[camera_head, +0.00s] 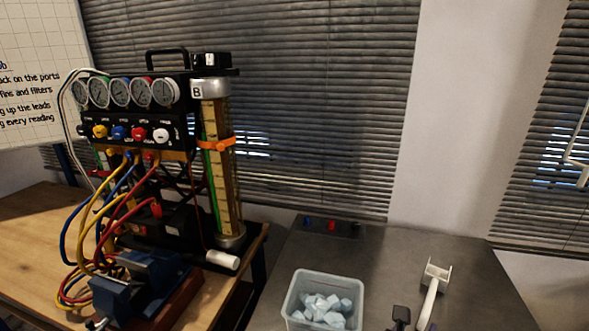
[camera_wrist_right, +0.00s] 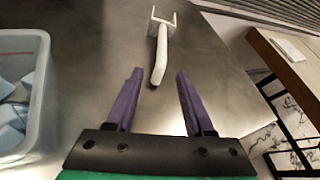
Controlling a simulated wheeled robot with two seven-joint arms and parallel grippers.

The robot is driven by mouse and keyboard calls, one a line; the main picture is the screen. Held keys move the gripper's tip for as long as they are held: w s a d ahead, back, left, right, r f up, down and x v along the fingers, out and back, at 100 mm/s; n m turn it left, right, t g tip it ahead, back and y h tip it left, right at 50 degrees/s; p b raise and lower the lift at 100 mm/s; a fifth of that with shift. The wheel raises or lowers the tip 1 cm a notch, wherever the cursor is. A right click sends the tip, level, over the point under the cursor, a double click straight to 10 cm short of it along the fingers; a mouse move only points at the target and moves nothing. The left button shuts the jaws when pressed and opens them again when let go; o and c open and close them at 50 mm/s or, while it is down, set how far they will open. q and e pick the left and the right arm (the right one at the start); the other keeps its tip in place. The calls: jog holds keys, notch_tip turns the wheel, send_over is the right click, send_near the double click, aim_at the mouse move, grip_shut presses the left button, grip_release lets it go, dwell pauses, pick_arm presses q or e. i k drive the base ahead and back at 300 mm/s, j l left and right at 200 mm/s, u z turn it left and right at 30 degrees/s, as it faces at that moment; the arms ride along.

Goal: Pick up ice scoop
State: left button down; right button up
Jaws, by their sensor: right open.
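The white ice scoop (camera_head: 436,274) lies on the grey table at the right, its handle pointing toward me. In the right wrist view the scoop (camera_wrist_right: 160,52) is straight ahead, and its handle end appears between the tips of my purple fingers. My right gripper (camera_wrist_right: 160,74) is open, with a gap on both sides of the handle. In the head view only the dark tips of my right gripper (camera_head: 416,322) show at the bottom edge, close to the handle end. My left gripper is not in view.
A clear bin (camera_head: 289,300) of pale blue ice chunks (camera_head: 326,308) stands left of the scoop; its wall (camera_wrist_right: 42,95) is left of my fingers. A gauge rig (camera_head: 125,110) and blue vise (camera_head: 140,284) stand on a wooden bench at left. Grey table (camera_head: 385,262) between is clear.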

aim_at(437, 279)
jog(key=k+j, duration=0.3)
jog(key=j, duration=0.2)
jog(key=k+j, duration=0.35)
jog(key=j, duration=0.1)
